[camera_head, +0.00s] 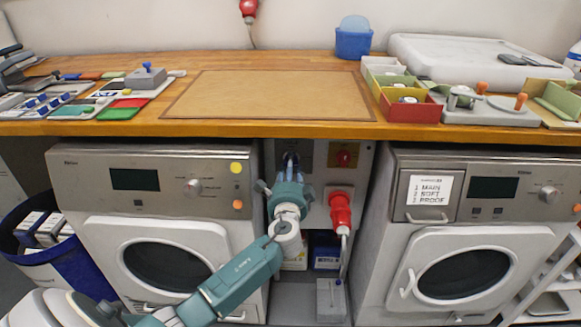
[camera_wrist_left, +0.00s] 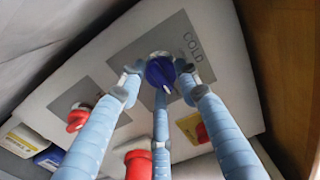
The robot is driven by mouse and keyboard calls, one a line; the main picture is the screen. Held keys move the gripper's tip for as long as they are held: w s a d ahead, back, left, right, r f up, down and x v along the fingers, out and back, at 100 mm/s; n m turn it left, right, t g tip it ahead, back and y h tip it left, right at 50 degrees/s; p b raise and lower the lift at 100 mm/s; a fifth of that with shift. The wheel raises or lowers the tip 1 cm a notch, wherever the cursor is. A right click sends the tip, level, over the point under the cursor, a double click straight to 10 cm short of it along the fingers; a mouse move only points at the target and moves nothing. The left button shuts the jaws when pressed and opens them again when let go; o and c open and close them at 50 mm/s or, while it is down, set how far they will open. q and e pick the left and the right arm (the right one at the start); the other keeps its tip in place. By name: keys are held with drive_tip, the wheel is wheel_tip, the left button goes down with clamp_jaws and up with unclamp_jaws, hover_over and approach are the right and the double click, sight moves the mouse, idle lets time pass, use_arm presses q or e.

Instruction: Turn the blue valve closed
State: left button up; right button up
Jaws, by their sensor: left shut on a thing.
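The blue valve (camera_wrist_left: 160,71) is a round knob on a grey plate marked COLD, on a pale panel between the two machines. In the wrist view the fingers of my left gripper (camera_wrist_left: 160,88) are closed around it, with fingertips on both sides and one below. In the head view my left gripper (camera_head: 289,172) reaches up to the panel and largely hides the blue valve (camera_head: 291,158). My right gripper is in neither view.

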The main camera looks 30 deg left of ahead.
use_arm(q)
drive_tip(key=shift+a, duration=0.15)
drive_tip(key=o, duration=1.1)
drive_tip(key=shift+s, duration=0.1)
drive_tip(key=v, duration=1.2)
